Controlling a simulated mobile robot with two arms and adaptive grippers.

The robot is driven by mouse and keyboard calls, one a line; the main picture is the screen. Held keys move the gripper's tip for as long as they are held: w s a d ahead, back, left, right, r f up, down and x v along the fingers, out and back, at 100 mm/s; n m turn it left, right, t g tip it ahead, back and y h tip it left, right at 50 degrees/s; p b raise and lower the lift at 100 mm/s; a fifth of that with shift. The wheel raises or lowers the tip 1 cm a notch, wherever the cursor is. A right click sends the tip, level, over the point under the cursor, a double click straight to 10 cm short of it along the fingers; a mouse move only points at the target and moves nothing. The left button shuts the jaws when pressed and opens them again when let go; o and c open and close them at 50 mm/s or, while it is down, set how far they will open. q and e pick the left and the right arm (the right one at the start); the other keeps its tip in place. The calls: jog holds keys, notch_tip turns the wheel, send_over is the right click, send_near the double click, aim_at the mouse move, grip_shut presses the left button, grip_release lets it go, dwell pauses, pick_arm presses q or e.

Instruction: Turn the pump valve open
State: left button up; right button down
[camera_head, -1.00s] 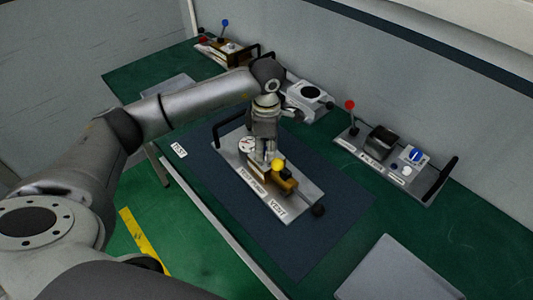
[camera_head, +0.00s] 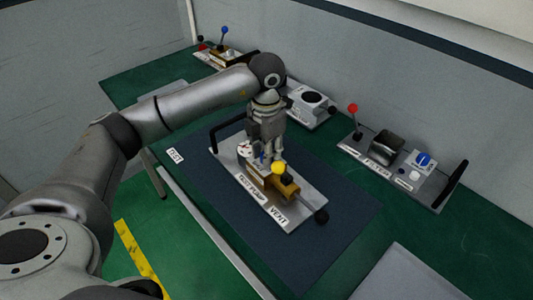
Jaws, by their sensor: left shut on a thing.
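The pump panel (camera_head: 225,162) is a light metal plate on the dark mat, with a brass block (camera_head: 285,188), a yellow knob (camera_head: 278,168), a white gauge (camera_head: 244,148) and a VENT label. My left gripper (camera_head: 268,157) points down over the panel's far part, behind the yellow knob. It is shut on the pump valve, where a small blue part (camera_head: 262,156) shows beside the fingers. The fingers hide most of the valve and part of the gauge, so I cannot tell how far the valve is turned. My right gripper is out of view.
A black handle (camera_head: 212,138) rises at the panel's left end, and a black knob (camera_head: 321,215) sticks out at its right. A panel with a red-topped lever (camera_head: 352,108) and blue dial (camera_head: 422,159) stands at right. A grey plate (camera_head: 400,275) lies in front.

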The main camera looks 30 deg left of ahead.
pick_arm(q)
jog(key=shift+n, duration=0.3)
jog(key=o, duration=1.1)
jog(key=shift+c, duration=0.2)
jog(key=shift+r, duration=0.1)
notch_tip(320, 180, up, 12)
